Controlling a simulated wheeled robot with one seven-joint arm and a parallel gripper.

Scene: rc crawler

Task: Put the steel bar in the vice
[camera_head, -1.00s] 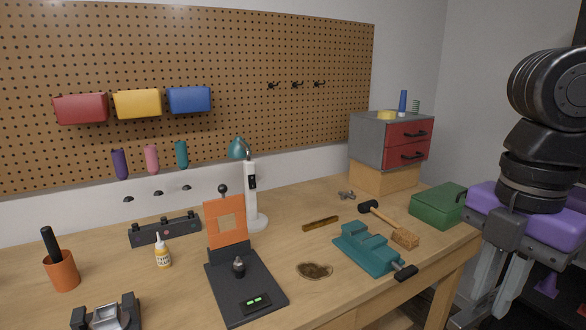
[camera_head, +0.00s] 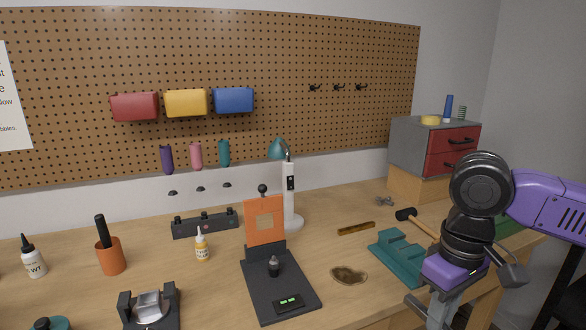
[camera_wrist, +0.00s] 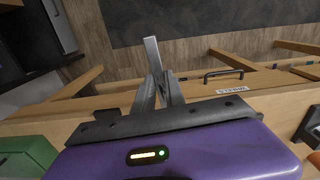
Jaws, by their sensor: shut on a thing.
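The teal vice (camera_head: 393,254) stands on the workbench at the right. Its two raised blocks show, and my arm hides its right end and handle. My gripper (camera_head: 438,312) hangs in front of the bench edge at the lower right, on the near side of the vice. In the wrist view my gripper (camera_wrist: 160,76) is shut on the steel bar (camera_wrist: 152,52), a short flat grey bar that sticks out past the fingertips. In the head view I cannot make out the bar clearly.
A mallet (camera_head: 407,215) lies behind the vice, partly hidden by my arm. A shallow brown dish (camera_head: 348,274) and a black stand with an orange plate (camera_head: 265,222) are left of the vice. A brass-coloured bar (camera_head: 356,229) lies behind. A drawer handle (camera_wrist: 223,74) shows in the wrist view.

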